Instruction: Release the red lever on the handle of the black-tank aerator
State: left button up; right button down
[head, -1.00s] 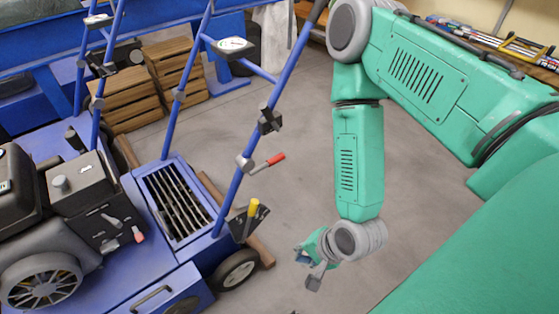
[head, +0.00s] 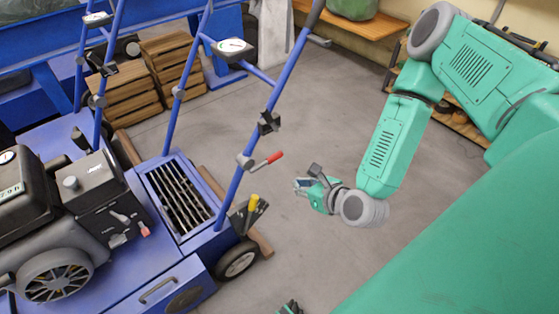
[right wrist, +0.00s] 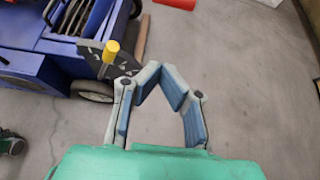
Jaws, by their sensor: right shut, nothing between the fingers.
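The red lever (head: 268,160) sticks out to the right from a grey clamp on the blue handle (head: 262,135) of the aerator with the black tank (head: 22,180). My right gripper (head: 299,184) is in the air to the right of and a little below the lever in the head view, apart from it. Its fingers are shut and empty, also in the right wrist view (right wrist: 163,78). A red piece (right wrist: 175,3) at that view's top edge is cut off; I cannot tell what it is.
A yellow-topped knob (head: 253,202) stands on a black bracket near the wheel (head: 237,261). A black clamp (head: 268,122) sits higher on the handle tube. Wooden crates (head: 164,60) stand behind. The floor (head: 330,125) to the right of the handle is clear.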

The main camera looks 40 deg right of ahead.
aim_at(267, 162)
jog(key=d+b+x, duration=0.1)
jog(key=b+x, duration=0.3)
jog(key=x, duration=0.6)
pick_arm(q)
jog(key=f, duration=0.3)
jog(key=shift+d+f, duration=0.25)
jog(key=shift+d, duration=0.1)
pick_arm(e)
jog(key=r, duration=0.3)
jog(key=shift+w+a+r, duration=0.25)
jog(key=shift+w+r, duration=0.05)
jog(key=shift+r, duration=0.05)
pick_arm(q)
jog(key=shift+a, duration=0.1)
pick_arm(e)
jog(key=shift+a, duration=0.15)
pick_arm(q)
jog(key=shift+s, duration=0.1)
pick_arm(e)
jog(key=shift+w+r, duration=0.1)
jog(key=shift+r, duration=0.05)
pick_arm(q)
jog(key=shift+s+r+p, duration=0.2)
jog(key=shift+s+p, duration=0.2)
pick_arm(e)
jog(key=shift+r+n, duration=0.15)
jog(key=shift+n, duration=0.15)
